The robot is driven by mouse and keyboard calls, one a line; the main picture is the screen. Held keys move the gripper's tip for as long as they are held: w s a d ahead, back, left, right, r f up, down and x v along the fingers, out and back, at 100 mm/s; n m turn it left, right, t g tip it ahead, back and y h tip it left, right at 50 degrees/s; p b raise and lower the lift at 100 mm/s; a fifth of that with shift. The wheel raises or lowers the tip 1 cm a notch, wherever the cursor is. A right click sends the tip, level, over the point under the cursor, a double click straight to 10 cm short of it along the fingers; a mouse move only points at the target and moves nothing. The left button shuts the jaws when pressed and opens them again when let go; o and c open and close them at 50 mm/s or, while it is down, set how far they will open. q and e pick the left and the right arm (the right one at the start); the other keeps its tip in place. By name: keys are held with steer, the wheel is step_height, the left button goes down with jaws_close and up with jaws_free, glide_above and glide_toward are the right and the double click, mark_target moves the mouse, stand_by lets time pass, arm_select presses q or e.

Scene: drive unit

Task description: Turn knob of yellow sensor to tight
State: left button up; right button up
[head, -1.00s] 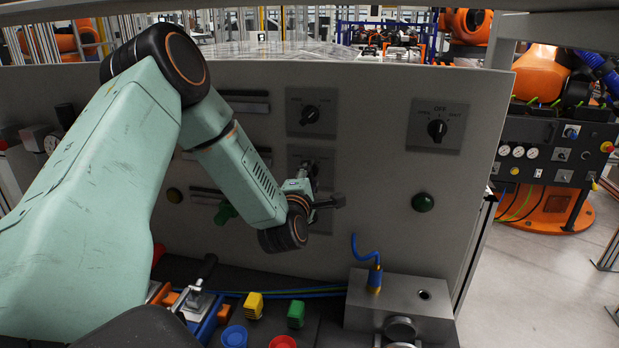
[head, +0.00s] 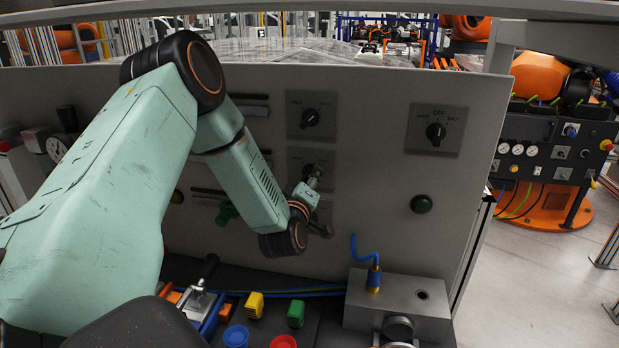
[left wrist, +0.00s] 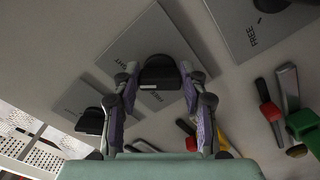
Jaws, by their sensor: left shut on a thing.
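My left gripper (head: 314,179) is at the lower knob plate (head: 296,165) on the grey panel. In the left wrist view its two fingers (left wrist: 162,88) are shut on a black knob (left wrist: 159,72), one finger on each side. The knob sits on a grey plate (left wrist: 135,42) whose lettering is partly hidden; "GHT" can be read. In the head view the gripper and wrist mostly cover this knob. My right gripper is not in view.
Another knob plate (head: 311,99) is just above, and a third (head: 436,130) is to the right. Yellow (head: 254,305) and green (head: 296,313) blocks stand on the bench. The panel between the gripper and green button is clear.

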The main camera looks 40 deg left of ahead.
arm_select(q)
steer(key=shift+f+m, duration=0.1)
steer(key=shift+m, duration=0.5)
steer(key=o, duration=1.1)
steer(key=shift+o, duration=0.2)
steer(key=v, duration=1.2)
steer(key=shift+s, duration=0.1)
